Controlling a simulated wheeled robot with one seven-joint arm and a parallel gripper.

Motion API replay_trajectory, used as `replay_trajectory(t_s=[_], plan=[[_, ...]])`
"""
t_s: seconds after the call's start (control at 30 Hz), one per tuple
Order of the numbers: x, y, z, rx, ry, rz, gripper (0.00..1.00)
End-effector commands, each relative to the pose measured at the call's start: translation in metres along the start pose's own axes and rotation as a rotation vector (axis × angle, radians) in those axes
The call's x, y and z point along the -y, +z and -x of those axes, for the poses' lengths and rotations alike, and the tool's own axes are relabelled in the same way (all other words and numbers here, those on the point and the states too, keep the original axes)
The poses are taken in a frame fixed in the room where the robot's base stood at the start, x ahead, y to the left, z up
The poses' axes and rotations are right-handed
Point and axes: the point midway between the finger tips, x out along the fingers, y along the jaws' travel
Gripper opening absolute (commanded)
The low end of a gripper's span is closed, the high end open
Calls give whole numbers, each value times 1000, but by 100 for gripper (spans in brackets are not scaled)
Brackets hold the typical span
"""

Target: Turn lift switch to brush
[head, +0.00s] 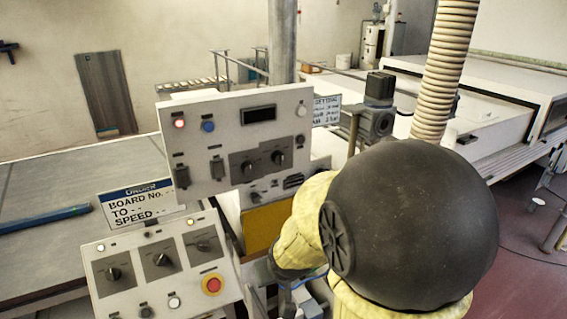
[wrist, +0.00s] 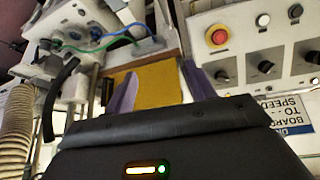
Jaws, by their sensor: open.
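A lower control panel (head: 140,295) carries three black rotary switches: left (head: 113,273), middle (head: 161,260) and right (head: 203,246). Their labels are too small to read, so I cannot tell which is the lift switch. In the wrist view, which is turned upside down, these knobs (wrist: 266,67) show at the right. My gripper (wrist: 160,86) is open and empty; its two purple fingers stand apart in front of a yellow plate (wrist: 150,84). It is beside the panel, apart from the knobs. In the head view my arm hides the fingers.
A red stop button (head: 212,284) sits below the right knob. An upper panel (head: 220,110) has two more knobs, a display and lamps. A board-number sign (head: 140,206) stands between the panels. A ribbed hose (head: 445,70) rises behind my arm. A blue bar lies on the left table.

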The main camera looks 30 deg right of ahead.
Motion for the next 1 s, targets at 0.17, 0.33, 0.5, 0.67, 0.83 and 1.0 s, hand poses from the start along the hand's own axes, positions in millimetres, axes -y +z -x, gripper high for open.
replay_trajectory(t_s=[0.17, 0.33, 0.5, 0.67, 0.83, 1.0], plan=[[-55, -58, 2, -299, 31, -73, 55], [-94, -99, 23, -562, -5, -108, 55], [-121, -121, 54, -785, -101, -119, 55], [-133, -126, 86, -934, -225, -113, 55], [-134, -124, 103, -995, -306, -108, 55], [-134, -124, 105, -1001, -316, -107, 55]])
